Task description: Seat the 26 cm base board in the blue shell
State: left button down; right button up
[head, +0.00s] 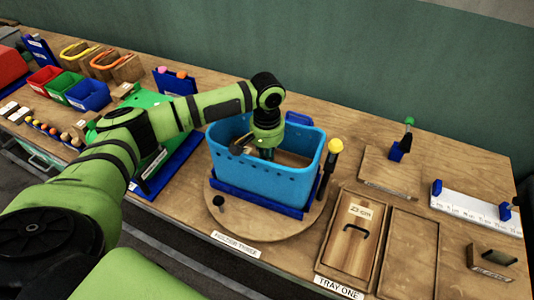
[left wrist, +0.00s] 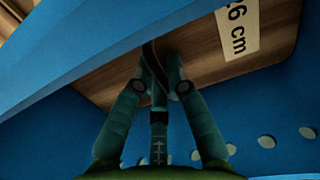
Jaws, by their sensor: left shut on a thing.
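The blue shell (head: 262,180) stands open-topped in a dark blue holder on a round wooden turntable. My left gripper (head: 266,153) reaches down inside it. The wooden base board (head: 292,159) shows partly inside the shell; the front wall and my gripper hide the rest. In the left wrist view the board (left wrist: 205,55) carries a "26 cm" label (left wrist: 238,30), and my left fingers (left wrist: 158,75) are shut on its dark handle (left wrist: 152,62). Blue walls lie close around the board. I cannot tell whether it rests on the shell's bottom. My right gripper is not in view.
A yellow-knobbed clamp (head: 335,146) stands at the shell's right, and a black knob (head: 219,201) at the turntable's front left. Tray one, at right, holds another handled board (head: 350,250) beside an empty bay (head: 409,255). Small bins (head: 88,96) stand at far left.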

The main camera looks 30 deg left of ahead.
pick_arm(q)
jog(key=shift+f, duration=0.4)
jog(key=c, duration=1.3)
grip_release()
jog(key=shift+o, duration=0.2)
jog(key=shift+r, duration=0.5)
notch_tip(320, 180, up, 12)
jog(key=b, duration=0.4)
